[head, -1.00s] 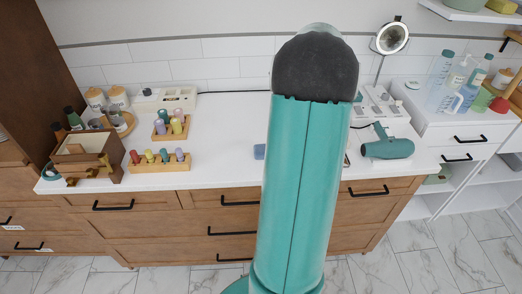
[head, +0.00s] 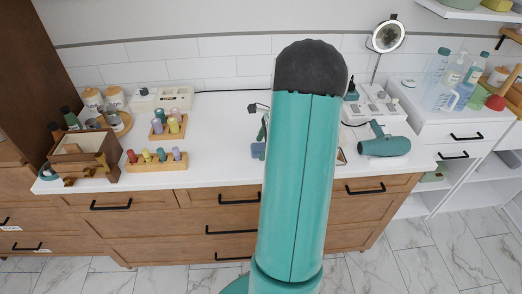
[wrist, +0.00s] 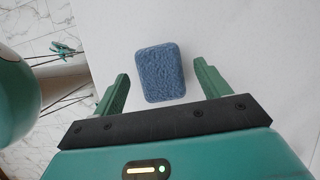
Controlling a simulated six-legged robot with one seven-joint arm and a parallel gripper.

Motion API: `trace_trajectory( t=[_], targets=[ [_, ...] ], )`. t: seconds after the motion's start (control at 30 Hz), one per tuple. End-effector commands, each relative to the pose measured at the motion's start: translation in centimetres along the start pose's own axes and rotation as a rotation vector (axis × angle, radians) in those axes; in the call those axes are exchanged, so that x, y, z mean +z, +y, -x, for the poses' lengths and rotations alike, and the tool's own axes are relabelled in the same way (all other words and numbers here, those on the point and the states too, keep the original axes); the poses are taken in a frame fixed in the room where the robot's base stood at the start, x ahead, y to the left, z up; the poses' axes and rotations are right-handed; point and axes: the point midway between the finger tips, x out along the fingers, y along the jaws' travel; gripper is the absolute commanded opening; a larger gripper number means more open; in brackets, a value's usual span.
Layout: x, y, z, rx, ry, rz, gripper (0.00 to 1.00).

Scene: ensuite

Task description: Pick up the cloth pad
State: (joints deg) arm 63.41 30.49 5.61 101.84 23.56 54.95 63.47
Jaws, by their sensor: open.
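The cloth pad (wrist: 161,73) is a blue, rounded rectangular pad lying flat on the white counter in the wrist view. In the head view the pad (head: 257,151) shows only partly, just left of my arm. My gripper (wrist: 162,69) is open and empty. Its two green fingers stand apart on the left and right of the pad in the wrist view, with gaps on both sides. I cannot tell how high the fingertips are above the counter. In the head view my arm hides most of the gripper.
Left of the pad stand wooden peg holders (head: 157,167) and a wooden box (head: 80,152). A teal hair dryer (head: 385,146) and a round mirror (head: 388,35) stand to the right. The counter (head: 215,140) between the peg holders and the pad is clear.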

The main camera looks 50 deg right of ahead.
Motion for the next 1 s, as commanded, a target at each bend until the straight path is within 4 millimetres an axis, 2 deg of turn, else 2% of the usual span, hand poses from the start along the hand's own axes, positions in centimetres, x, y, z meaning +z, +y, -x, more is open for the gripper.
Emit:
trace_trajectory(
  t=[0.17,0.4,0.43,0.77,1.0],
  targets=[
    [0.0,0.0,0.0,-0.001,0.000,0.000,0.75],
    [0.0,0.0,0.0,-0.001,0.000,0.001,0.30],
    [0.0,0.0,0.0,-0.001,0.000,0.001,0.28],
    [0.1,-0.1,0.3,-0.002,0.000,0.001,0.27],
    [1.1,-0.1,2.4,-0.004,0.000,0.003,0.27]
  ],
)
